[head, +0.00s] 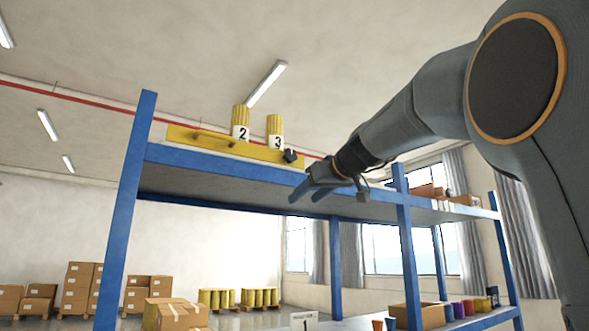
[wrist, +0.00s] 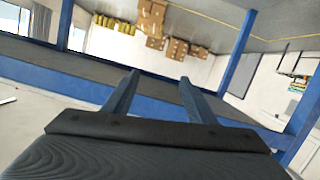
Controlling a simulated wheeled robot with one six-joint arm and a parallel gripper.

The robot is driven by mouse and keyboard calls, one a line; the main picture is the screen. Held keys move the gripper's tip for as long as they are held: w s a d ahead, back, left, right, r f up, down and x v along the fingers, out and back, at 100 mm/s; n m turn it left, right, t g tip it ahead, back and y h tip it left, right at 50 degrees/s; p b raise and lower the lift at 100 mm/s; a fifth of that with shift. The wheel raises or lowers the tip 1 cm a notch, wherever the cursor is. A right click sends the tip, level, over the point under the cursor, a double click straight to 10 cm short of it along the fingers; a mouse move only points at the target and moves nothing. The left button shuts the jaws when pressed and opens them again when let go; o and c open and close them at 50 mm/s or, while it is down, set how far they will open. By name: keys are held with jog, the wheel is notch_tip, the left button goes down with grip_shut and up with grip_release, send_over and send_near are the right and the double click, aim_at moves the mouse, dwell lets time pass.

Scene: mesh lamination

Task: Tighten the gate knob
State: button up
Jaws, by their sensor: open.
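A yellow gate bar (head: 224,144) with a handle runs along the front of the upper shelf in the head view. A small black knob (head: 291,156) sits at the bar's right end. My gripper (head: 305,194) is open and empty, lower and slightly right of the knob, apart from it in the picture. In the wrist view my gripper (wrist: 157,79) shows two spread fingers with nothing between them. The knob and the gate do not show in the wrist view, and how tight the knob is cannot be told.
Yellow containers marked 2 (head: 241,122) and 3 (head: 275,131) stand behind the gate. The blue shelf beam (head: 220,165) runs just under it, with a blue post (head: 405,240) below my forearm. Boxes (head: 425,191) sit on the right shelf.

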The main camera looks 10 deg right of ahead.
aim_at(291, 153)
jog(key=s+r+n+t+y, duration=0.15)
jog(key=s+r, duration=0.25)
jog(key=r, duration=1)
jog(key=shift+n+t, duration=0.35)
jog(key=shift+t, duration=0.1)
jog(key=p+x, duration=0.1)
jog(key=x, duration=0.1)
jog(key=p+x, duration=0.2)
jog(key=x, duration=0.1)
jog(key=p+x, duration=0.1)
jog(key=x, duration=0.1)
jog(key=shift+w+a, duration=0.25)
jog(key=shift+a, duration=0.2)
jog(key=c, duration=1.1)
